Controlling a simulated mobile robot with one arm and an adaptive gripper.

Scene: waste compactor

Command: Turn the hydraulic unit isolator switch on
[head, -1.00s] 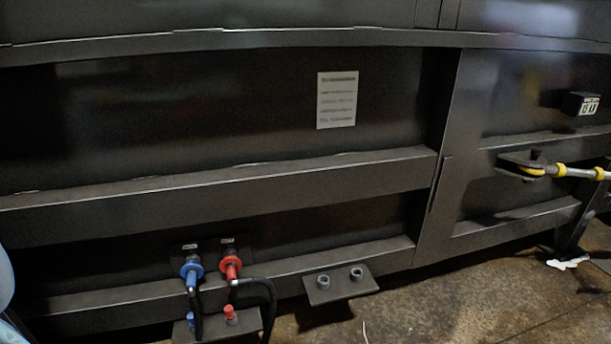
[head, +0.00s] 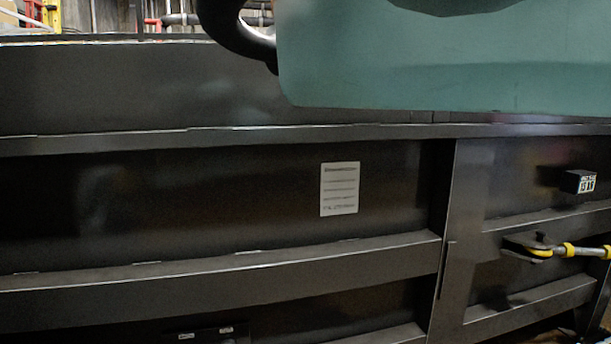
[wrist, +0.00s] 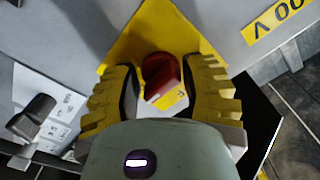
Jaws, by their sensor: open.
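In the wrist view a red rotary switch knob (wrist: 160,76), which looks like the isolator switch, sits on a yellow plate (wrist: 146,34) on a grey cabinet face. My gripper (wrist: 164,92) is open, with its two yellow-backed fingers on either side of the knob. The knob lies between or just beyond the fingertips; I cannot tell whether they touch it. The switch's position marking is not readable. The head view shows neither the switch nor my gripper.
The wrist view shows a dark handle (wrist: 32,117) at left, a yellow label (wrist: 275,18) at upper right and dark floor tiles at right. The head view shows a dark ribbed metal wall with a white notice (head: 339,189) and a yellow-ended bar (head: 570,250).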

